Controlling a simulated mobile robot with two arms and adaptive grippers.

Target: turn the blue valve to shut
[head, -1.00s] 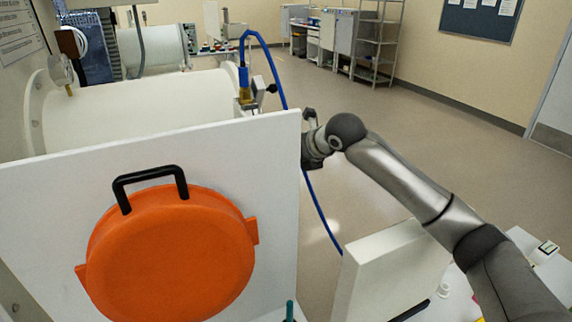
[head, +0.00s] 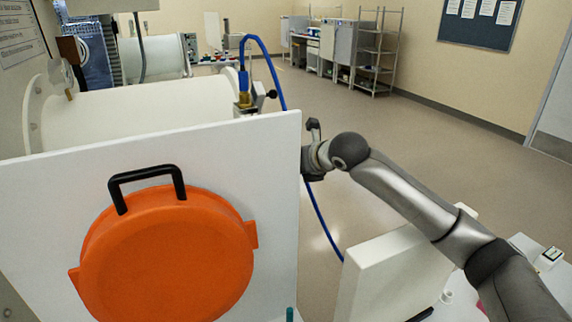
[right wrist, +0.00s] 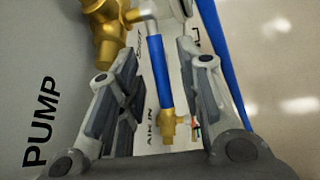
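In the right wrist view a long blue lever (right wrist: 158,68) runs down from a silver stem beside a brass valve body (right wrist: 104,32). My right gripper (right wrist: 150,82) is open, with one finger on each side of the blue lever and gaps showing between them. In the head view my right arm reaches behind the white front panel (head: 250,150), whose edge hides the right fingers and the lever. My left gripper is not in either view.
The panel carries an orange round door (head: 170,255) with a black handle (head: 147,182). A blue hose (head: 325,222) hangs beside my right arm. A smaller brass fitting (right wrist: 168,126) sits below the lever, near "AIR IN" lettering. Open floor (head: 430,140) lies to the right.

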